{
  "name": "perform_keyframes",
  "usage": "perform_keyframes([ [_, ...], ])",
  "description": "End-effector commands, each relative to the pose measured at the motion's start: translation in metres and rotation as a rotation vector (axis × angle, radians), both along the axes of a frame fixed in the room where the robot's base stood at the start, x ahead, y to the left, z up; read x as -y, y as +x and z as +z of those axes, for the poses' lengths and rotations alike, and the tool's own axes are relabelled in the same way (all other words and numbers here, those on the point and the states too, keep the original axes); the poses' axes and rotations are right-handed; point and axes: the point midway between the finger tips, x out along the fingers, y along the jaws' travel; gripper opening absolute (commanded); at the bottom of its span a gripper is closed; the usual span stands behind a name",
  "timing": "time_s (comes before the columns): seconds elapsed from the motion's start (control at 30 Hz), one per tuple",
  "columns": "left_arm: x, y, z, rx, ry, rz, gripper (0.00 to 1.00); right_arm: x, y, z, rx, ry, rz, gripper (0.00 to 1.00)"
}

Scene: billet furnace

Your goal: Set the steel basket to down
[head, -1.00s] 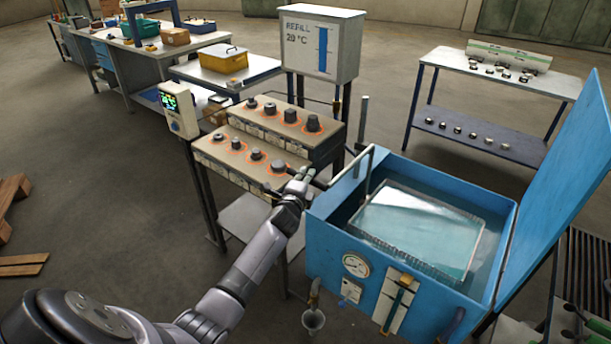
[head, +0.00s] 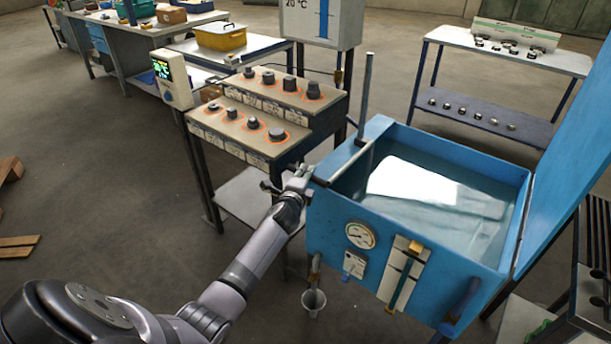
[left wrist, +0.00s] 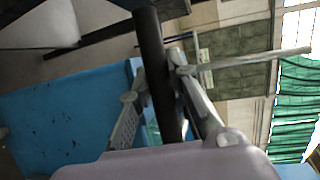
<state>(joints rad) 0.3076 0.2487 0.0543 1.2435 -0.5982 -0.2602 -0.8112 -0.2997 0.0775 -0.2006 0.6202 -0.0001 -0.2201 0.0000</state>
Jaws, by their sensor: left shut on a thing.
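The blue quench tank (head: 410,235) stands at right with its lid raised, full of water (head: 450,195). The steel basket's rim does not show above the water; only a bright reflection shows on the surface, so the basket itself is hidden. A lever (head: 345,163) runs along the tank's left rim to my left gripper (head: 299,180). My left gripper is shut on the lever's dark handle beside the tank's left corner. In the left wrist view, the black handle (left wrist: 158,75) passes between the fingers. My right gripper is not in view.
A stepped stand with dark metal pieces (head: 265,115) is left of the tank, with a controller (head: 172,78) beside it. An upright post (head: 365,95) rises at the tank's back left. A white-topped table (head: 510,58) stands behind. The floor at left is mostly clear.

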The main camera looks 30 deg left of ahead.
Motion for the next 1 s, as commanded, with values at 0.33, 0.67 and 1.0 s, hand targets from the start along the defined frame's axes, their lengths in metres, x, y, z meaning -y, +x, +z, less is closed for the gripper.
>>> perform_keyframes([
  [0.33, 0.002, -0.003, -0.012, -0.020, -0.007, 0.001, 0.29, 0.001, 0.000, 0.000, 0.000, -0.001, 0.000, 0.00],
  [0.67, 0.001, -0.002, -0.006, -0.010, -0.004, 0.000, 0.38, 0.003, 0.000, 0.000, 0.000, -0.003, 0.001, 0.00],
  [1.0, 0.006, -0.019, -0.002, -0.007, 0.000, -0.001, 0.38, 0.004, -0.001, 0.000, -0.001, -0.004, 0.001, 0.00],
])
